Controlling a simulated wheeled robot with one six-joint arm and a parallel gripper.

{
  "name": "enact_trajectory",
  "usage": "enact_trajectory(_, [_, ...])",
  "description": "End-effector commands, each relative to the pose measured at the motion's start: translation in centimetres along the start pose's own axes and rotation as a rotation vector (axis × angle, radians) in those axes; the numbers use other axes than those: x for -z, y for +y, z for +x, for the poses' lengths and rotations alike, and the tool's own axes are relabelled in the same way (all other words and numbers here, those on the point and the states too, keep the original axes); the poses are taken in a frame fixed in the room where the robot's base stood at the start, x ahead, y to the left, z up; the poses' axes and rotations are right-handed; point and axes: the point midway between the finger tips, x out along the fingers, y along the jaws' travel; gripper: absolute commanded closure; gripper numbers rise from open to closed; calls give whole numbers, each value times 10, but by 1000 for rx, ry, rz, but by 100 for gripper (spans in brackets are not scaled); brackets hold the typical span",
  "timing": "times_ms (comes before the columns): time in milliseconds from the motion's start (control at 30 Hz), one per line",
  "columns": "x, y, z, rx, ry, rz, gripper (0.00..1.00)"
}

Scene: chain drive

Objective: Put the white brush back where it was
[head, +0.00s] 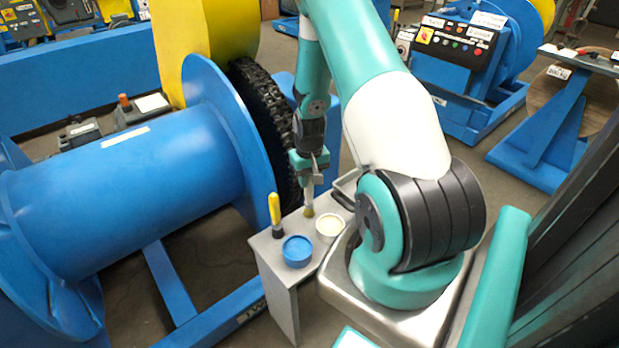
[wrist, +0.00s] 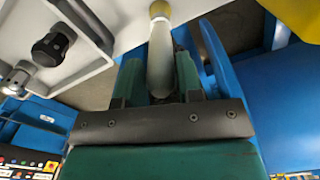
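My gripper (head: 309,168) points down over the small grey table (head: 286,276) and is shut on the white brush (head: 308,197). The brush is upright with its tan bristles down, close to the table top; I cannot tell whether they touch it. In the wrist view the brush's pale handle (wrist: 160,58) lies between the two green fingers of my gripper (wrist: 159,75). The cream paint tin (head: 330,225) stands just right of the brush. The blue paint tin (head: 297,251) is in front and a little left. A yellow-handled brush (head: 275,211) stands upright at the table's left edge.
A large blue spool (head: 150,180) and a black chain or tyre-like ring (head: 265,130) stand close left of the table. A dark handle-like part (head: 343,199) lies behind the cream tin. My arm's base stands right of the table.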

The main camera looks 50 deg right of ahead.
Motion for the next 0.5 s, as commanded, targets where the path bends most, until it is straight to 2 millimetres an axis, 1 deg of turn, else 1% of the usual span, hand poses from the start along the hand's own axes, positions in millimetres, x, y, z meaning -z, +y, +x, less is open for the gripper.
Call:
enact_trajectory(33, [0,0,0,0,0,0,54])
enact_trajectory(67, [0,0,0,0,0,0,47])
enact_trajectory(333, [0,0,-1,0,0,0,47])
enact_trajectory(433, [0,0,-7,0,1,0,47])
enact_trajectory(500, [1,0,-17,0,3,0,47])
